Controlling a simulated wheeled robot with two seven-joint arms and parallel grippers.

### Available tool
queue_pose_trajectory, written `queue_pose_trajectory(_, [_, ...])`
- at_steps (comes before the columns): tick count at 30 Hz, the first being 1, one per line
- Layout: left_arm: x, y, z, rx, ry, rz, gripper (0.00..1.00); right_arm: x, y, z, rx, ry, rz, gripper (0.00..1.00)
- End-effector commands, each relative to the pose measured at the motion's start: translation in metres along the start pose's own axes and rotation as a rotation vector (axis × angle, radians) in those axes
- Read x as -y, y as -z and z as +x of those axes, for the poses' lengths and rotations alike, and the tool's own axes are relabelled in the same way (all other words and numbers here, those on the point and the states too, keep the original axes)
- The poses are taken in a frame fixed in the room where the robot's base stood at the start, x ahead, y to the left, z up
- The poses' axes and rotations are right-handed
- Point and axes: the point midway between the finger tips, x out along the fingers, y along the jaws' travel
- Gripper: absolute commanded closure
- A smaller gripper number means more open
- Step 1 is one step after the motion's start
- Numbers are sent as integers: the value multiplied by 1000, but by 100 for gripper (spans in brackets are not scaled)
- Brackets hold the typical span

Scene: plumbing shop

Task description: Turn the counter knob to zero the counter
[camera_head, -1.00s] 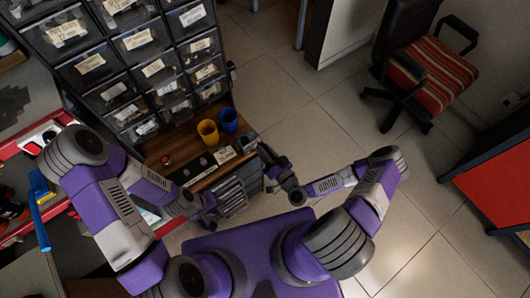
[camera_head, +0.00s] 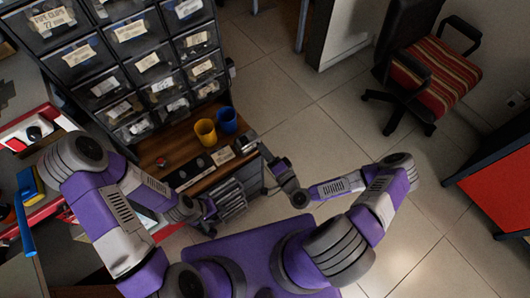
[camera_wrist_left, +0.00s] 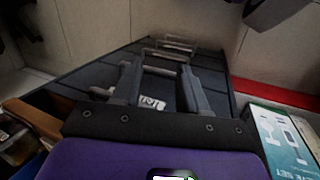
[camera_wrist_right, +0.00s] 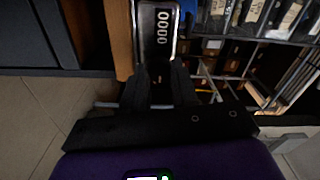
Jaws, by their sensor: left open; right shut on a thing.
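The counter (camera_wrist_right: 158,28) shows in the right wrist view as a metal-framed case with a dark window. Its digits, seen sideways, read 0000. My right gripper (camera_wrist_right: 160,82) is right against the counter's near end and shut on the counter knob, which is mostly hidden between the dark fingers. In the head view my right gripper (camera_head: 264,152) is at the right end of the wooden bench top. My left gripper (camera_head: 209,208) is open and empty in front of the dark drawer unit below the bench. Its spread fingers (camera_wrist_left: 160,88) also show in the left wrist view.
A yellow cup (camera_head: 205,132) and a blue cup (camera_head: 227,120) stand on the wooden bench top (camera_head: 155,149). A rack of labelled drawers (camera_head: 150,62) rises behind. A striped office chair (camera_head: 440,77) stands at the upper right. Tiled floor (camera_head: 330,130) is clear between.

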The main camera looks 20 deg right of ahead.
Motion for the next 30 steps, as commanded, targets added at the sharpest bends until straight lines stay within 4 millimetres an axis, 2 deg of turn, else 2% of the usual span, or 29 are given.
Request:
queue_pose_trajectory(19, [1, 0, 3, 0, 0, 0, 57, 0, 0, 0, 2, -2, 51, 100])
queue_pose_trajectory(20, [1, 0, 3, 0, 0, 0, 57, 0, 0, 0, 1, -2, 51, 68])
queue_pose_trajectory(24, [1, 0, 3, 0, 0, 0, 57, 0, 0, 0, 1, -1, 50, 47])
queue_pose_trajectory(30, [1, 0, 3, 0, 0, 0, 57, 0, 0, 0, 1, -1, 49, 46])
